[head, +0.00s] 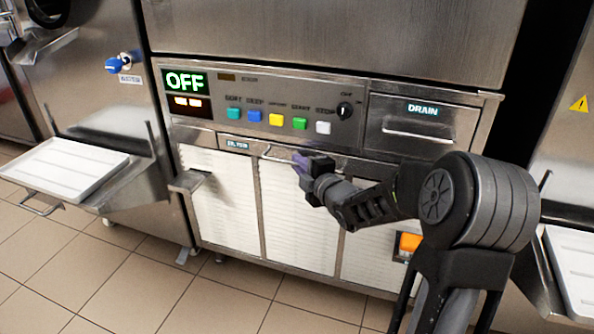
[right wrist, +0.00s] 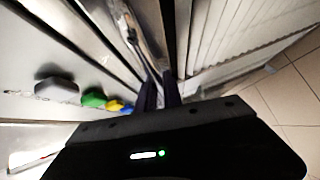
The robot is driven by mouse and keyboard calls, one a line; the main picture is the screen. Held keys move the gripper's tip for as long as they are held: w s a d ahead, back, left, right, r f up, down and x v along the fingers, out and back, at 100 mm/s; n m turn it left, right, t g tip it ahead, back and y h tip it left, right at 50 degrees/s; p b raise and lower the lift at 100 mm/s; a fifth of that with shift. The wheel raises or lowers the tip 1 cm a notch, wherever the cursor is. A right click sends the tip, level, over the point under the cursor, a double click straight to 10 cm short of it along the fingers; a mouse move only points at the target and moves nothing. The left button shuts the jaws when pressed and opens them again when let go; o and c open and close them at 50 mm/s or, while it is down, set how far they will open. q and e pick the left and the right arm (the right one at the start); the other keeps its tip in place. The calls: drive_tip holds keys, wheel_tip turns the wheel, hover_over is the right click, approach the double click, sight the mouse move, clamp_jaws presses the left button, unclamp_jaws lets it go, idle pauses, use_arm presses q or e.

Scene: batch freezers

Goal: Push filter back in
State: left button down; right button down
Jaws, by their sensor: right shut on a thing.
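The filter (head: 237,145) is a narrow metal drawer front with a lit label, below the control panel of the middle freezer. Its bar handle (head: 276,156) runs to the right of the label. My right gripper (head: 299,161) is at the handle and shut on it, reaching in from the right. In the right wrist view, the dark fingers (right wrist: 160,92) close around the end of the pale metal handle (right wrist: 143,42). The fingers and hand hide part of the handle and drawer front. I cannot tell how far the filter stands out. My left gripper is not in view.
The control panel (head: 262,100) with coloured buttons and an OFF display is just above. A drain drawer (head: 424,117) is at its right. White louvred panels (head: 222,200) lie below. A white tray (head: 62,168) juts out at left. The tiled floor in front is clear.

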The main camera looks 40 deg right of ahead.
drive_tip(key=c, duration=1.8)
unclamp_jaws()
drive_tip(key=shift+d+r+h, duration=0.15)
drive_tip(key=shift+d+h, duration=0.15)
drive_tip(key=shift+d, duration=0.2)
drive_tip(key=shift+o, duration=0.2)
drive_tip(key=shift+a, duration=0.1)
drive_tip(key=shift+s, duration=0.1)
drive_tip(key=shift+s, duration=0.4)
drive_tip(key=f+p+v, duration=0.1)
drive_tip(key=v, duration=0.6)
drive_tip(key=shift+r+p, duration=0.35)
drive_tip(key=shift+r, duration=0.15)
drive_tip(key=shift+a, duration=0.2)
